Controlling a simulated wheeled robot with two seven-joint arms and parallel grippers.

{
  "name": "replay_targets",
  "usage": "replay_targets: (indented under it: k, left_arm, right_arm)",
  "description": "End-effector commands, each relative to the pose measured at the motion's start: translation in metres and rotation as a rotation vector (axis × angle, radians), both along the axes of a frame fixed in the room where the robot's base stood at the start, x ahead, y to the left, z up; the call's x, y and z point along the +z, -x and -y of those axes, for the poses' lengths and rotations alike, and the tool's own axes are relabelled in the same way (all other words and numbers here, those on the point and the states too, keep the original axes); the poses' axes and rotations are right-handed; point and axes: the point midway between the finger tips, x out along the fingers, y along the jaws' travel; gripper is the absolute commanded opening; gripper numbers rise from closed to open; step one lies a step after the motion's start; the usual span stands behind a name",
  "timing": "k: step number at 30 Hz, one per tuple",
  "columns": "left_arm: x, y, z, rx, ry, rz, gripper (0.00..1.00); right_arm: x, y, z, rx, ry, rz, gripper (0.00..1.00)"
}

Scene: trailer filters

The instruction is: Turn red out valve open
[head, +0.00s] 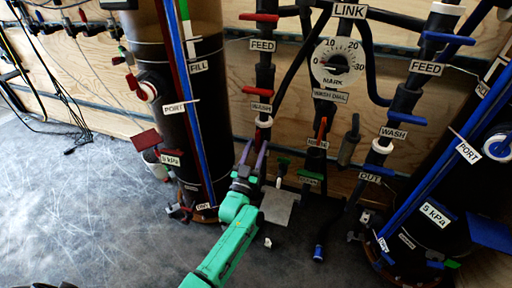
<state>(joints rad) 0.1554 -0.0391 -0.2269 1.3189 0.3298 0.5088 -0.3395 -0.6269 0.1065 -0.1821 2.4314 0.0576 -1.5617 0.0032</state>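My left gripper (254,155) is on a green arm that rises from the bottom centre. Its two purple fingers point up, with a gap between their tips, in front of the lower part of the left pipe (264,75). On that pipe, a red handle labelled FEED (259,17) and a red handle labelled WASH (256,91) are above the fingers. I see no red handle with an OUT label; that stretch of pipe is partly hidden by the gripper. I cannot tell whether the fingers touch anything. My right gripper is not in view.
A dark tank (172,120) stands left of the gripper. The right pipe has blue handles, with an OUT label (370,177) near its lower one (378,170). A round gauge (342,63) is at the top centre. The grey floor (80,210) at left is mostly clear.

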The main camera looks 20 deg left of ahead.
Motion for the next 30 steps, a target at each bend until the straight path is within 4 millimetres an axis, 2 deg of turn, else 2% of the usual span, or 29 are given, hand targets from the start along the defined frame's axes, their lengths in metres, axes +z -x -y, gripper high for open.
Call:
replay_targets:
  k: [7,11,14,21,24,27,30]
  left_arm:
    - [0.001,0.001,0.0,0.001,-0.002,0.003,0.45]
    - [-0.004,0.013,-0.001,0.0,-0.003,0.0,0.45]
    - [-0.011,0.032,-0.002,0.0,-0.003,-0.002,0.45]
    - [-0.038,0.096,-0.006,0.0,-0.003,-0.003,0.45]
    - [-0.047,0.117,-0.007,0.0,-0.001,-0.002,0.45]
    - [-0.052,0.13,-0.008,0.0,-0.001,0.001,0.45]
    - [-0.054,0.135,-0.008,-0.001,-0.001,0.002,0.45]
  right_arm:
    - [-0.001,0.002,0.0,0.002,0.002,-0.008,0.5]
    - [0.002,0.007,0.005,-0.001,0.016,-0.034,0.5]
    - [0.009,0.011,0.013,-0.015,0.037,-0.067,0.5]
    - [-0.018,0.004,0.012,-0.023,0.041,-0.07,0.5]
    - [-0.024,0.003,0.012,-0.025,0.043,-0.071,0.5]
    - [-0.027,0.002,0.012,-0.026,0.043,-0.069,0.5]
    - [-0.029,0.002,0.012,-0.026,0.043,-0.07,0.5]
